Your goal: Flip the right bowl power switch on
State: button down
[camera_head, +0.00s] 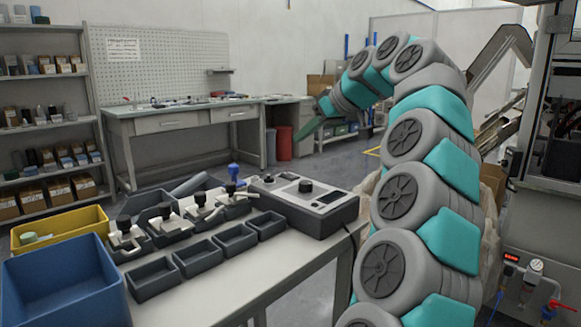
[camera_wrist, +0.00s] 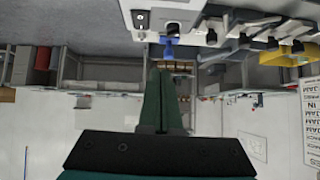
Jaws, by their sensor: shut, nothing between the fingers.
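I cannot pick out a right bowl or its power switch in either view. A grey control box (camera_head: 306,205) with a black knob and a dark display stands at the bench's right end. Its pale body also shows upside down at the top of the wrist view (camera_wrist: 175,14), with a small dark plate on it. My gripper (camera_wrist: 161,70) is shut and empty, its dark green fingers together. In the head view my gripper (camera_head: 308,129) is held out beyond the box, high in the air and apart from everything.
The near bench (camera_head: 235,275) carries several dark trays, metal clamps (camera_head: 165,217), a blue bin (camera_head: 65,283) and a yellow bin (camera_head: 62,222). A blue-topped item (camera_head: 233,170) stands behind the box. A far workbench (camera_head: 160,125) and a shelf rack (camera_head: 45,110) stand behind. A machine frame (camera_head: 545,230) stands at right.

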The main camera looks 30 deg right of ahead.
jog(key=d, duration=0.3)
jog(key=shift+w+d, duration=0.25)
send_over(291, 176)
notch_tip(291, 176, down, 7)
jog(key=shift+r+p, duration=0.1)
jog(key=shift+p, duration=0.3)
jog(key=shift+w+f, duration=0.15)
jog(key=shift+f, duration=1.6)
